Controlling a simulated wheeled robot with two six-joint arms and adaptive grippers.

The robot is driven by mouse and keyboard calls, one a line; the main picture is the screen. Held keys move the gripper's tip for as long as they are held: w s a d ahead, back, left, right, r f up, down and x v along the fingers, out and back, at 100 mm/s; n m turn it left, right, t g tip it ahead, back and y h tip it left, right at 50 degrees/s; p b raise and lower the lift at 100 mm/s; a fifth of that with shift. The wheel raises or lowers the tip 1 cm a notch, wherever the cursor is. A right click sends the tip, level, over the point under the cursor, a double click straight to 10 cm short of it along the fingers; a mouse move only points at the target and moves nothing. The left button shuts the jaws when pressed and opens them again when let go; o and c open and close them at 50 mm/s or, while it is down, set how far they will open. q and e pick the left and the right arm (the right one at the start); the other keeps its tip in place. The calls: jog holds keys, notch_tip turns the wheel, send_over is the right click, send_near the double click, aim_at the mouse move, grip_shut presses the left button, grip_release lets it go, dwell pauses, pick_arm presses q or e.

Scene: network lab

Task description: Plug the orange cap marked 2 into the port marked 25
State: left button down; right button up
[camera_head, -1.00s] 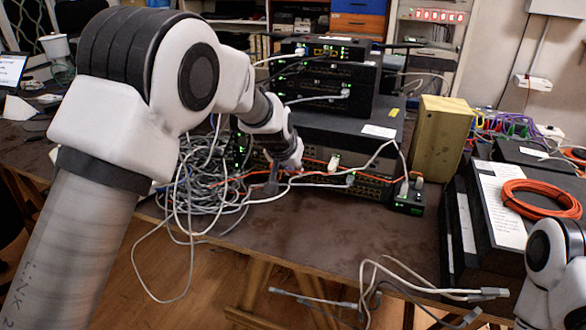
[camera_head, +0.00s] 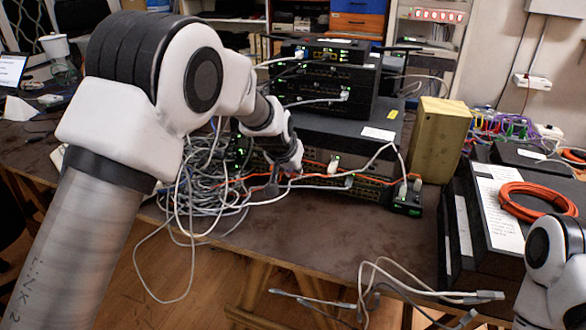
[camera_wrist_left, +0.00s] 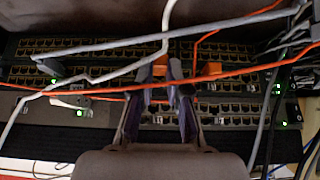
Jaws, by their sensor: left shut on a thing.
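My left gripper shows in the left wrist view (camera_wrist_left: 160,80), shut on a small orange cap (camera_wrist_left: 158,94) between its fingers. Its number cannot be read. In the head view the left wrist is in front of the lower network switches, and its fingertips are too small to make out. The rows of ports on the switch (camera_wrist_left: 100,48) face the gripper in the left wrist view. No port number is readable, so I cannot tell which is 25. Another orange piece (camera_wrist_left: 211,69) sits at the ports right of the fingers. My right gripper is out of view.
Grey, white and orange cables cross before the ports, some over the fingers in the left wrist view. A tangled grey cable pile (camera_head: 205,180) lies left of the switches. A yellow box (camera_head: 438,140) and a coiled orange cable (camera_head: 538,201) are to the right.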

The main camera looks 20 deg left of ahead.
pick_arm(q)
jog(key=shift+w+p, duration=0.8)
jog(key=shift+p, duration=0.25)
dwell(1.3)
jog(key=c, duration=1.1)
grip_release()
jog(key=shift+r, duration=0.1)
